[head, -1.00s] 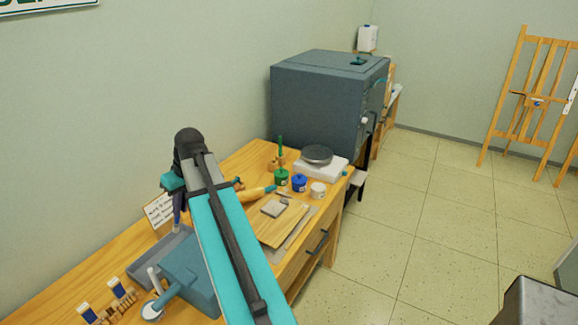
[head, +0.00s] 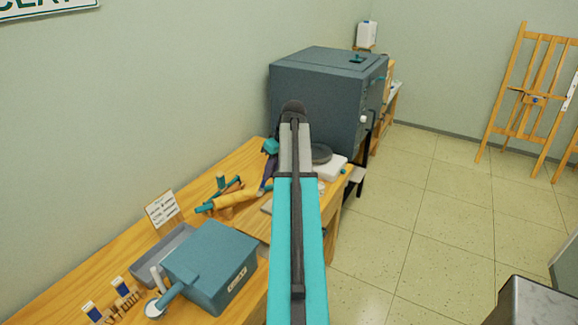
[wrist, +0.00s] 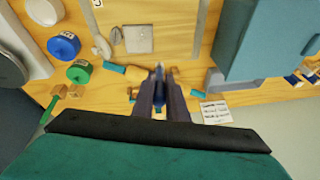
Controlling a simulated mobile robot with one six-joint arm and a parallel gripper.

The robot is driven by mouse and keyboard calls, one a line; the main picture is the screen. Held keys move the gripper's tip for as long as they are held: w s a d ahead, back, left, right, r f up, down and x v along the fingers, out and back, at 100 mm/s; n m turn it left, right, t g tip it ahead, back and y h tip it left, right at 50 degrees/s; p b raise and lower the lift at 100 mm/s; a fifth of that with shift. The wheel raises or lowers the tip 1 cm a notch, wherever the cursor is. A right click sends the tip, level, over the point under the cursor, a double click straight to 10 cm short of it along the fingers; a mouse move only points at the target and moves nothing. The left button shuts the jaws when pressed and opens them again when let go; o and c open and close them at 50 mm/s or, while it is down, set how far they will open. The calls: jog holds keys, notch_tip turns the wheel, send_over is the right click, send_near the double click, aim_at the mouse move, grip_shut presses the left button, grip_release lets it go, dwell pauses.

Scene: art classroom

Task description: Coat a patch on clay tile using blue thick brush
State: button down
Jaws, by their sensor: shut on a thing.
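In the wrist view my gripper (wrist: 158,78) is shut on a slim blue thing (wrist: 159,70), seen nearly end on, apparently the blue thick brush. Most of it is hidden between the dark fingers. The clay tile (wrist: 138,40) is a pale grey square with a small mark, lying flat on the board. It shows just beyond the fingertips, a little left; I cannot tell the height between them. A blue jar (wrist: 63,45) and a green jar (wrist: 79,71) stand left of the tile. In the head view my arm hides the jars and most of the tile.
A yellow rolling pin (head: 235,197) with teal handles lies near my gripper. A blue-grey clay box (head: 212,262) and a grey tray (head: 172,248) stand nearer. A small sign card (head: 160,209) stands by the wall. A dark kiln (head: 320,98) stands beyond the table.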

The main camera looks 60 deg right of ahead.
jog(key=s+d, duration=0.4)
jog(key=shift+s+d+r, duration=0.2)
jog(key=shift+d, duration=0.2)
jog(key=shift+f, duration=0.1)
